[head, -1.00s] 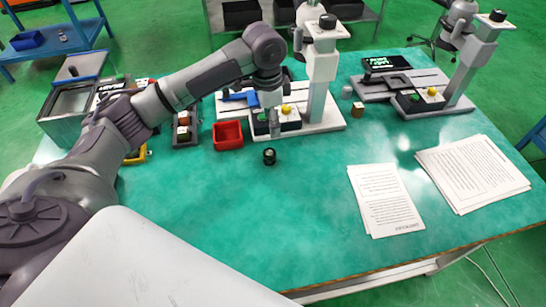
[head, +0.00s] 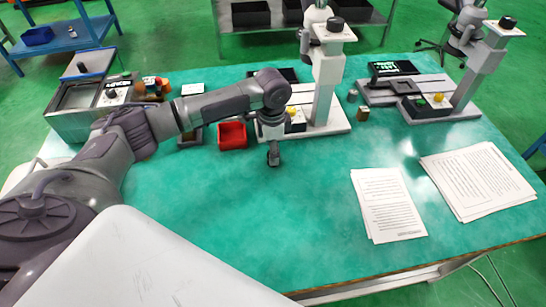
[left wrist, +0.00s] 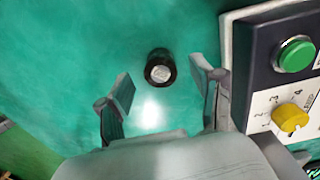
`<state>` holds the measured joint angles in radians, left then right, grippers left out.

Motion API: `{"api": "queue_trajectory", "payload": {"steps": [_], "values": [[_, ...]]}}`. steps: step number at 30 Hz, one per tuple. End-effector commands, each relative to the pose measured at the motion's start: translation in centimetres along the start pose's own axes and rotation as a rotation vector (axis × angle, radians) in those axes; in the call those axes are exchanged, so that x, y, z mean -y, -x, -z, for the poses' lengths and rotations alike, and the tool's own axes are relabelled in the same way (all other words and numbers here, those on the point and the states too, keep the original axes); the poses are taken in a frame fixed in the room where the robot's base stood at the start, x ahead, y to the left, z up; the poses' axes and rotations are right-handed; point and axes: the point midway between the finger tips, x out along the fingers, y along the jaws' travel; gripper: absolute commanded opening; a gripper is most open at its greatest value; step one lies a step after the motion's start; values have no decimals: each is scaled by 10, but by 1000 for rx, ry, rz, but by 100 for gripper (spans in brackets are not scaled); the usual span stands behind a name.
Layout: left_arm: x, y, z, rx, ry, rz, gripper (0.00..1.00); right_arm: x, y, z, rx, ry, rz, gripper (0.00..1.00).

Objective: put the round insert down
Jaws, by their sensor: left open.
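The round insert (left wrist: 160,66) is a short dark cylinder with a silvery top. In the left wrist view it stands on the green tabletop, apart from both fingers, near the line between their tips. My left gripper (head: 273,154) is open and empty, pointing down over the table in front of the left machine stand. Its two spread fingers also show in the left wrist view (left wrist: 161,74). In the head view the gripper covers most or all of the insert. My right gripper is not in view.
A red bin (head: 233,136) stands left of the gripper. The control box (left wrist: 285,60) with a green button and yellow knob is close to the right finger. Paper sheets (head: 388,205) lie on the right. The front middle of the table is clear.

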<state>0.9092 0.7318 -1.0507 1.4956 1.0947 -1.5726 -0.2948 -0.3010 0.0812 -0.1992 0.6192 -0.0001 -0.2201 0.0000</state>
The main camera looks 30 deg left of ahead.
Motion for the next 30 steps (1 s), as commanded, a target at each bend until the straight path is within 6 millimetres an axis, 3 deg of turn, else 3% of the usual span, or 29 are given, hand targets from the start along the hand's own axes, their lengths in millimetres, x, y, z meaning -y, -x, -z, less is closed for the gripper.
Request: {"api": "queue_trajectory", "payload": {"steps": [6,13,25,30], "values": [[0,-24,1,1,1,0,66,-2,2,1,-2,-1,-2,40],[0,-26,1,0,0,1,66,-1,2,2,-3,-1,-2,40],[0,-26,1,0,0,1,1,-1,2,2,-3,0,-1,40],[0,-25,1,-1,0,2,0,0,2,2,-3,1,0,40]]}}
